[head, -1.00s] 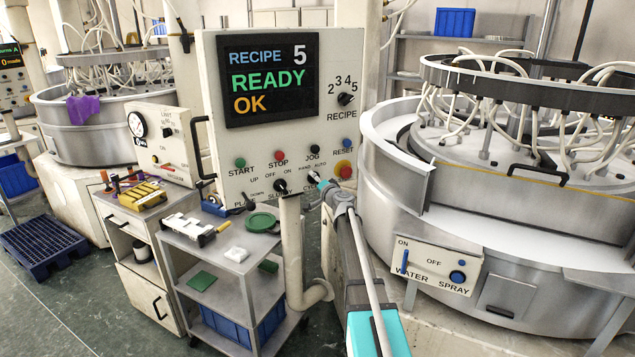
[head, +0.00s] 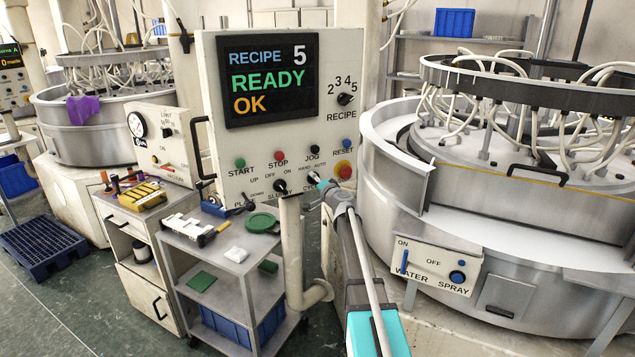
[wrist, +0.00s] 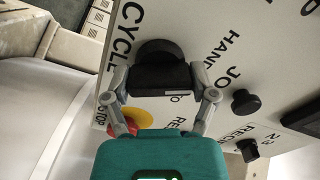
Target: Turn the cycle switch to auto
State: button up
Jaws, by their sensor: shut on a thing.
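The cycle switch (wrist: 160,50) is a black rotary knob on the pale control panel, with the label CYCLE beside it and HAND on its other side. The AUTO label is hidden in the wrist view but shows small above the switch in the head view. My gripper (wrist: 160,88) has one finger on each side of the knob's black grip bar and is shut on it. In the head view my gripper (head: 322,183) reaches the panel's lower right, partly covering the switch (head: 313,177). I cannot tell which label the knob points to.
The control panel (head: 215,75) reads RECIPE 5, READY, OK. A red stop button on yellow (head: 344,171) is close to the right of my gripper. A black jog knob (head: 315,149) sits above the switch. A loaded cart (head: 190,258) stands below left; the lapping machine (head: 390,195) stands right.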

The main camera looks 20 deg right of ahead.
jog(key=shift+m, duration=0.4)
jog(key=m, duration=1.1)
jog(key=shift+r, duration=0.1)
dwell(0.3)
jog(key=o, duration=1)
jog(key=s, duration=1.2)
jog(key=shift+d, duration=0.25)
